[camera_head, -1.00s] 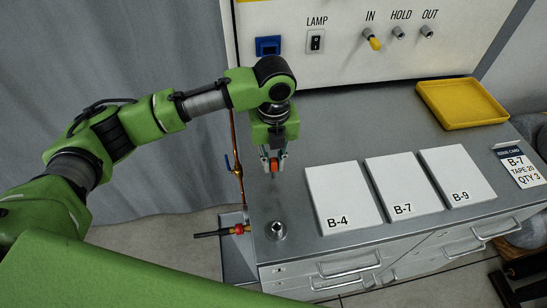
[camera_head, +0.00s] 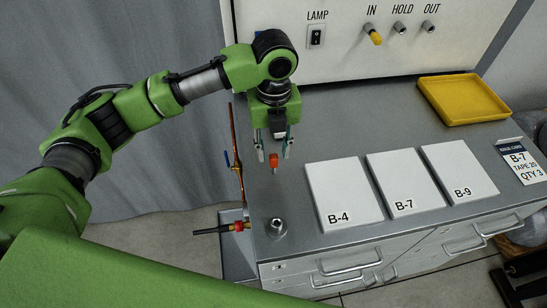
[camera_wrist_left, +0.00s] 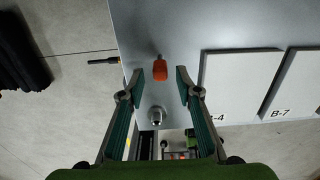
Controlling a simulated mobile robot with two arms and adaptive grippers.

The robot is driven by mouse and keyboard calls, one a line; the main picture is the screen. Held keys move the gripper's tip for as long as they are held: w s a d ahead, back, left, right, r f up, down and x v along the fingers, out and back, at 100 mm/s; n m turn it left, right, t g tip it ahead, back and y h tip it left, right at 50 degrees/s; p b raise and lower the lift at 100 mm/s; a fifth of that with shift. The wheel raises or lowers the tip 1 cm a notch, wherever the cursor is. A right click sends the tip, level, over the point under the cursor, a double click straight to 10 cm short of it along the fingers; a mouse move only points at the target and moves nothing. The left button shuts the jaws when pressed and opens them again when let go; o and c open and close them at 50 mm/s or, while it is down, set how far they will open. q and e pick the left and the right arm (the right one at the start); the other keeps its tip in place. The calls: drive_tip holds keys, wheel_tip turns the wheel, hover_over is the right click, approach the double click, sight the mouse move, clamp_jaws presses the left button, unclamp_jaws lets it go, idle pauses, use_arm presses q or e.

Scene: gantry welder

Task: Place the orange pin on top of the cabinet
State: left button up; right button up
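The orange pin (camera_head: 273,161) is on the grey cabinet top (camera_head: 360,125), near its left edge and left of the B-4 plate. In the left wrist view the orange pin (camera_wrist_left: 160,70) shows between the two fingers, touching neither. My left gripper (camera_head: 272,150) is open and points down just above the pin. In the left wrist view the fingers of my left gripper (camera_wrist_left: 157,82) are spread wide with a gap on each side of the pin. My right gripper is not in view.
White plates B-4 (camera_head: 343,190), B-7 (camera_head: 403,178) and B-9 (camera_head: 457,168) lie right of the pin. A metal fitting (camera_head: 276,228) stands at the front left corner. A yellow tray (camera_head: 462,97) is at the back right. The panel (camera_head: 375,55) rises behind.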

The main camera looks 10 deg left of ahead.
use_arm(q)
wheel_tip(320, 180, up, 9)
drive_tip(key=b, duration=0.2)
drive_tip(key=shift+f, duration=0.2)
